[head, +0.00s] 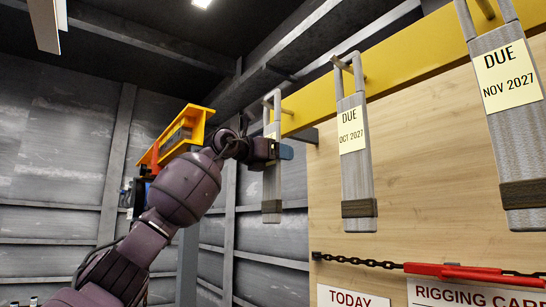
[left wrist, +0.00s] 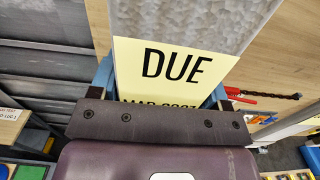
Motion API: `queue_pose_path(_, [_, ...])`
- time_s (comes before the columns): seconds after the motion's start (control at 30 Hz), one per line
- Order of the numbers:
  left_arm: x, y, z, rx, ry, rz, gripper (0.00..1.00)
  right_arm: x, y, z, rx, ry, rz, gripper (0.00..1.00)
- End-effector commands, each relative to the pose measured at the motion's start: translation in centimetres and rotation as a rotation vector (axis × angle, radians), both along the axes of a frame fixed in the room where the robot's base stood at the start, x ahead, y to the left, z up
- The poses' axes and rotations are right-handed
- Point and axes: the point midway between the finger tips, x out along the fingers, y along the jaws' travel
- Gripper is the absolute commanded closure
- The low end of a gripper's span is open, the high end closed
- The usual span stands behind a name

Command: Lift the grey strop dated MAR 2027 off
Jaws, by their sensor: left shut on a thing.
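The grey strop (head: 271,192) hangs at the left end of the yellow rail in the head view, its top loop at a peg. My left gripper (head: 277,152) is at its upper part, shut on it, and hides part of it. In the left wrist view the strop (left wrist: 190,20) runs up between the fingers of the left gripper (left wrist: 158,92). Its pale yellow tag (left wrist: 180,65) reads DUE; the line below looks like MAR 2027 but is partly cut off by the gripper body. My right gripper is not in view.
A second grey strop (head: 357,190), tagged OCT 2027, hangs to the right, and a third (head: 507,120), tagged NOV 2027, beyond it. The yellow rail (head: 420,55) runs above a wooden board (head: 430,160). A chain with a red bar (head: 450,271) crosses the board below.

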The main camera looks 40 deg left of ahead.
Motion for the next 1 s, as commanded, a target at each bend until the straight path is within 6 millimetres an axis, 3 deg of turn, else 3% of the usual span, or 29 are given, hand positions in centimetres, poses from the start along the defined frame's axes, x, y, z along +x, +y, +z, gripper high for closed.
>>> queue_pose_path(1.0, [-3.1, 0.8, 0.0, -0.001, -0.004, 0.001, 0.67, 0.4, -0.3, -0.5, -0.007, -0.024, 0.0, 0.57])
